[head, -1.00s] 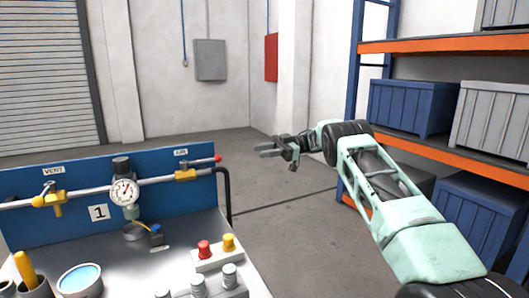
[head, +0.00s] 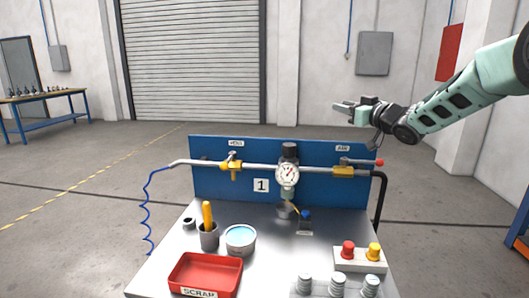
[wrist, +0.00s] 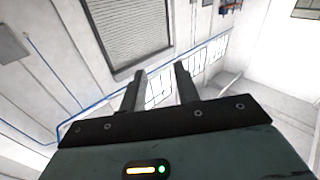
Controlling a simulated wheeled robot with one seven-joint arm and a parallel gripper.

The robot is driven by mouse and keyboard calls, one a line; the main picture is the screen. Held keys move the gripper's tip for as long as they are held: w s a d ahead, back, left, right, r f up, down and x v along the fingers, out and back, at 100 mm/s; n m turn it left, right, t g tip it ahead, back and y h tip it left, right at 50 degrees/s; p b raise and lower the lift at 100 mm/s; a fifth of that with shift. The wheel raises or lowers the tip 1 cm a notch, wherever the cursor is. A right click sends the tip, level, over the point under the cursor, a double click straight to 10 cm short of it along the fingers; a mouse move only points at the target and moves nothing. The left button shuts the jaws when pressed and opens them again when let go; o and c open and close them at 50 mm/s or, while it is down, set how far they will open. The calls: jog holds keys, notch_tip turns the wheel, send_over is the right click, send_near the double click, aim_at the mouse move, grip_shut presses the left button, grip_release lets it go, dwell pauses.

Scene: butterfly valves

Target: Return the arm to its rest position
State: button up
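My arm (head: 450,105) reaches in from the right edge of the head view, raised above the floor to the right of the bench. My gripper (head: 345,106) is at its far end, pointing left, above and behind the blue panel's right end. In the wrist view my gripper's two fingers (wrist: 160,90) stand apart with nothing between them, and the wall and shutter show beyond. It touches nothing that I can see.
The metal bench (head: 180,245) carries a blue panel (head: 330,192) with a pipe, gauge (head: 288,174) and yellow valves (head: 231,165). A red scrap tray (head: 205,274), cups and a button box (head: 360,260) stand on it. The floor behind is open.

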jog(key=s+a+f+m+g+h+p, duration=0.1)
jog(key=s+a+f+g+h, duration=0.3)
jog(key=s+a, duration=0.55)
jog(key=s+a+f+m+g+h, duration=0.15)
jog(key=s+a+f+g, duration=0.35)
jog(key=s, duration=0.9)
jog(key=s+d+f+g+h, duration=0.1)
jog(key=s+f+g, duration=0.1)
jog(key=s, duration=0.8)
jog(key=s+d+f+n+g+h, duration=0.1)
jog(key=s+d+f+g, duration=0.1)
jog(key=s, duration=0.9)
jog(key=s+d+f+n+g+h, duration=0.1)
jog(key=s+f, duration=0.3)
jog(key=s, duration=0.7)
jog(key=shift+d+f+g+h+p, duration=0.2)
jog(key=shift+f+g+h+p, duration=0.2)
jog(key=shift+g, duration=0.5)
